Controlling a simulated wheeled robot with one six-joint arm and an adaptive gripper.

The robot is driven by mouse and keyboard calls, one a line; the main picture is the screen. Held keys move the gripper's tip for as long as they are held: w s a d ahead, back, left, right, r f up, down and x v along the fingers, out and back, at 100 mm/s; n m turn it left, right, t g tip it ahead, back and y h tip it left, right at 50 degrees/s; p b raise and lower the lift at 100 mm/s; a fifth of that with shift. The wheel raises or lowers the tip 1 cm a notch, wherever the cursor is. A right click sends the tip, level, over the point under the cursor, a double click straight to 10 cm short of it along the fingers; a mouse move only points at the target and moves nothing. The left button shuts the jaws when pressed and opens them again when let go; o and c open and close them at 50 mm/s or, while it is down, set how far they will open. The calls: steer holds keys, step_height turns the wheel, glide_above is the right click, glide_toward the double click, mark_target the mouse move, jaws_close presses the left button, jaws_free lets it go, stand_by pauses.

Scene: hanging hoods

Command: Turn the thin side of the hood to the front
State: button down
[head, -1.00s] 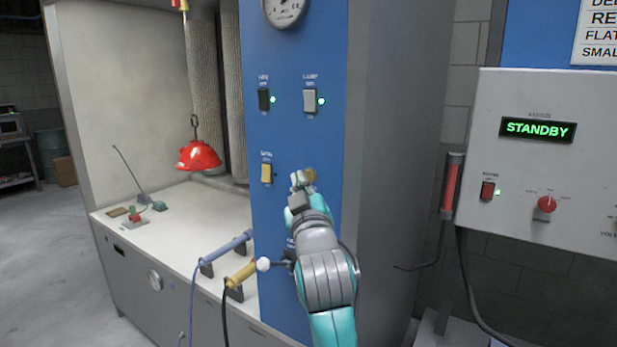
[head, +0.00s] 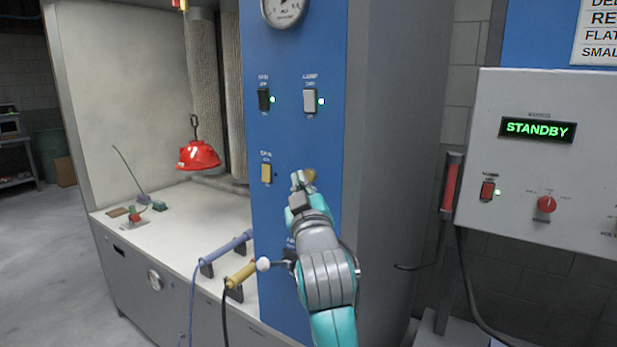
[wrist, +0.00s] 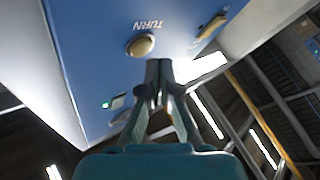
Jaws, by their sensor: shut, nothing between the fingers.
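The red hood (head: 198,155) hangs from a hook at the left in the head view, above the white bench. It is small there, and I cannot tell its thin side clearly. My gripper (head: 300,180) is in front of the blue panel, close by the round brass-coloured button (head: 310,174). In the wrist view the button (wrist: 141,45) has the label TURN beside it. The fingertips of my gripper (wrist: 158,66) are together and empty, just beside the button in the picture. I cannot tell whether they touch it.
The blue panel (head: 290,140) carries a black switch (head: 264,100), a grey switch (head: 310,101) and a yellow switch (head: 266,173). A control box (head: 540,160) reading STANDBY is at the right.

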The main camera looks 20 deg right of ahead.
steer(key=shift+d, duration=0.1)
stand_by(0.4)
steer(key=shift+w+d, duration=0.25)
